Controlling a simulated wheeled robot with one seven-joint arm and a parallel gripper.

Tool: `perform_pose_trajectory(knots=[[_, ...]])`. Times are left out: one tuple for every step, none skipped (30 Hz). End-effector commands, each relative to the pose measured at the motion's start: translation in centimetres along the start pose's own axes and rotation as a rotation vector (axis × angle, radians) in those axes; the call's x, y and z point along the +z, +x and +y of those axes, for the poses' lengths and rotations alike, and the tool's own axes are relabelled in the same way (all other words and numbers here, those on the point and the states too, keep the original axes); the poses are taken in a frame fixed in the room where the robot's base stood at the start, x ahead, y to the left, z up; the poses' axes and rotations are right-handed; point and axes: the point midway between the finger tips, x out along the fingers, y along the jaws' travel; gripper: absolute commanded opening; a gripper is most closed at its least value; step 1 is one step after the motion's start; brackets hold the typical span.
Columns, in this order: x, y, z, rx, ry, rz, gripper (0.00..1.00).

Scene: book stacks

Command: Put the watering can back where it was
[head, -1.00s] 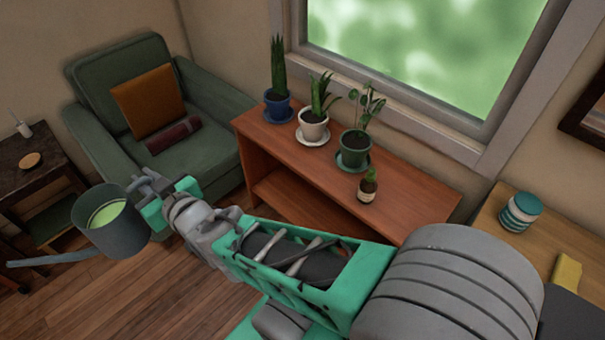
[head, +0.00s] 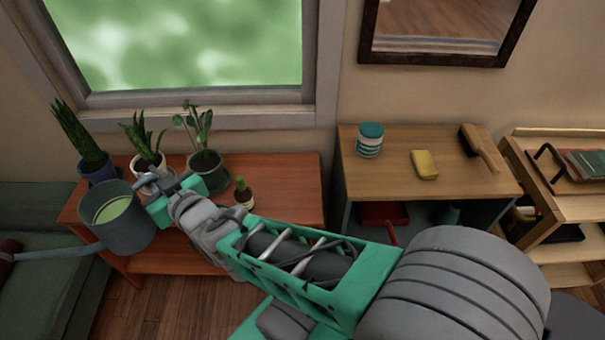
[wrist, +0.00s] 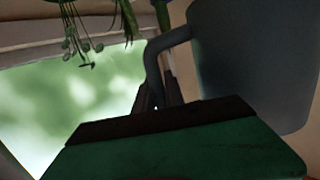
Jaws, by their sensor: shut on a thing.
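The dark grey watering can (head: 122,232) is held out at the end of my arm, in front of the plant bench's left end in the head view. Its long spout points left and pale green shows inside its open top. My gripper (head: 158,184) is shut on the can's handle. In the wrist view the can's body (wrist: 255,70) fills the upper right, and its curved handle (wrist: 153,62) runs down to my gripper's jaws (wrist: 158,98).
A red-brown bench (head: 290,190) under the window holds several potted plants and a small brown bottle (head: 244,195). To the right, a wooden table (head: 380,180) carries a striped jar (head: 369,140), a yellow sponge (head: 424,165) and a brush (head: 484,148). A shelf cart (head: 550,215) stands beyond.

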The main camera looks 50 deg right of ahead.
Motion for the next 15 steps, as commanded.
perform_pose_trajectory(knots=[[0.1,0.4,0.5,0.011,0.003,0.006,0.0],[0.3,0.6,0.9,0.02,0.005,0.005,0.0],[0.6,1.0,1.6,0.036,0.007,0.005,0.0],[0.8,1.3,2.2,0.049,0.008,0.004,0.0],[1.1,1.6,3.0,0.064,0.01,0.004,0.0],[1.4,2.1,4.0,0.086,0.013,0.005,0.0],[1.6,2.5,4.9,0.104,0.015,0.005,0.0],[1.9,2.9,5.9,0.122,0.018,0.005,0.0],[2.3,3.4,7.2,0.148,0.022,0.005,0.0],[2.6,3.7,8.3,0.169,0.024,0.006,0.0],[2.9,4.0,9.4,0.19,0.027,0.006,0.0],[3.4,4.5,11.0,0.218,0.031,0.006,0.0],[3.7,4.8,12.2,0.24,0.034,0.007,0.0],[4.1,5.1,13.5,0.263,0.037,0.008,0.0],[4.7,5.4,15.4,0.296,0.041,0.008,0.0]])
